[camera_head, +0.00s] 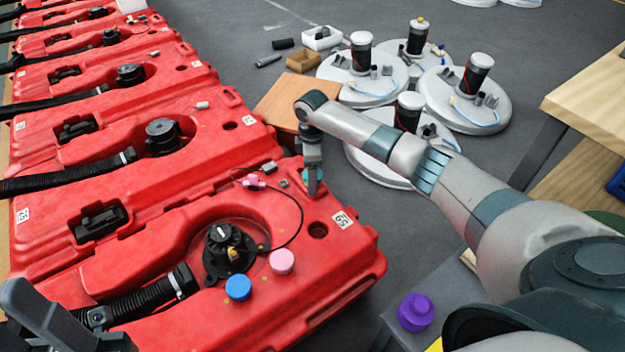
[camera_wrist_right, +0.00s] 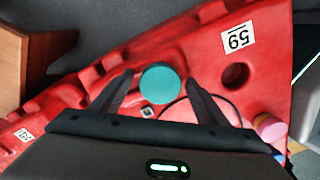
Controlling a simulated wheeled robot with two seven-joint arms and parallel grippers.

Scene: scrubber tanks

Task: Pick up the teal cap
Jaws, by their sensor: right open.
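The teal cap (camera_wrist_right: 160,83) is a round disc on the red tank near its edge. In the right wrist view it shows whole, between the two spread fingers of my right gripper (camera_wrist_right: 159,79). In the head view my right gripper (camera_head: 313,186) points down over the cap and hides most of it; a teal sliver shows beside the fingers. The gripper is open, and I cannot tell whether the fingers touch the cap. A dark grey part at the lower left of the head view looks like my left gripper (camera_head: 65,322); its jaws are not clear.
A pink cap (camera_head: 282,261) and a blue cap (camera_head: 238,288) sit on the nearest red tank (camera_head: 330,268), beside its black fitting (camera_head: 228,245). A thin black cable loops near the teal cap. A purple knob (camera_head: 415,311) stands at lower right. White round units (camera_head: 465,112) stand behind.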

